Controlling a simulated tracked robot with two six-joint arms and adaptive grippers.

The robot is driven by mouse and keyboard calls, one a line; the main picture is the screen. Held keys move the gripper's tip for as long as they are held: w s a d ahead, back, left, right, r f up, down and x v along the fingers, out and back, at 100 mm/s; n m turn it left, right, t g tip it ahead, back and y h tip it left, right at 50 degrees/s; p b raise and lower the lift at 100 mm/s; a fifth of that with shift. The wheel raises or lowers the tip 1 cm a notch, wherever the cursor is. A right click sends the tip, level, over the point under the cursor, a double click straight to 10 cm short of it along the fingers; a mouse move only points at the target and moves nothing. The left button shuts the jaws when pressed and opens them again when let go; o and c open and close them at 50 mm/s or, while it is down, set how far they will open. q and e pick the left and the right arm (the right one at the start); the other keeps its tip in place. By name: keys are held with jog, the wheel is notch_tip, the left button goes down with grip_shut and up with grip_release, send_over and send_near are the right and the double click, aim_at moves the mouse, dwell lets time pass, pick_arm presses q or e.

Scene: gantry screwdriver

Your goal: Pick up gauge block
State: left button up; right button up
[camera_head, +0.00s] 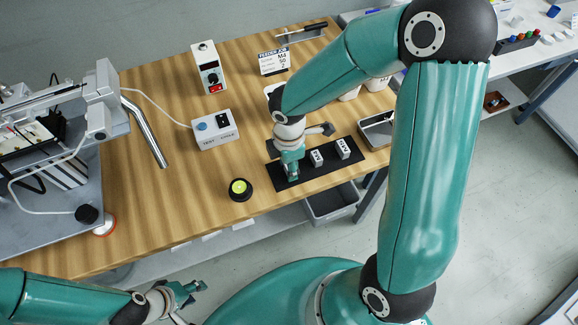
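Two white gauge blocks stand on the black mat (318,171) near the table's front right edge: a middle block (316,157) and a right block (343,148), both with dark markings. My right gripper (290,170) points down over the left end of the mat. Something pale shows at its fingertips, possibly another block, but the fingers hide most of it. I cannot tell whether the fingers are closed on it. My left gripper (197,292) is low at the bottom left, off the table's front edge, with its fingers apart and nothing between them.
A black and yellow-green round button (239,189) sits left of the mat. A white switch box (215,129), a feeder unit (208,68) and a sign (273,61) stand behind. A metal tray (377,130) is right of the mat. The gantry machine (105,105) fills the left.

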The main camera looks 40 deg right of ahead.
grip_shut()
jog(key=shift+r, duration=0.1)
